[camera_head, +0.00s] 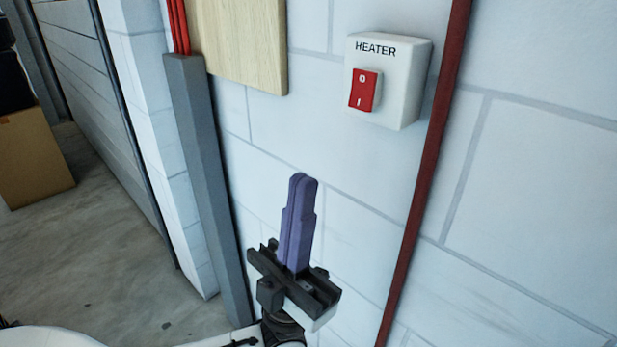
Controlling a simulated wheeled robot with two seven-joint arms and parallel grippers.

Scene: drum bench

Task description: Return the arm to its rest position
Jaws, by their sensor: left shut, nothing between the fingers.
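My left gripper (303,178) is in the lower middle of the head view, its purple fingers pointing up and pressed together with nothing between them. It is in front of the white block wall, below and to the left of the heater switch box (410,82). The box is white, labelled HEATER, and carries a red rocker switch (364,90) marked O at the top and I at the bottom. The gripper appears clear of the switch. My right gripper is not in view.
A dark red pipe (425,185) runs down the wall to the right of the gripper. A grey conduit (205,170) with red cables (179,25) stands to its left, below a wooden board (240,45). A cardboard box (32,155) sits on the floor at far left.

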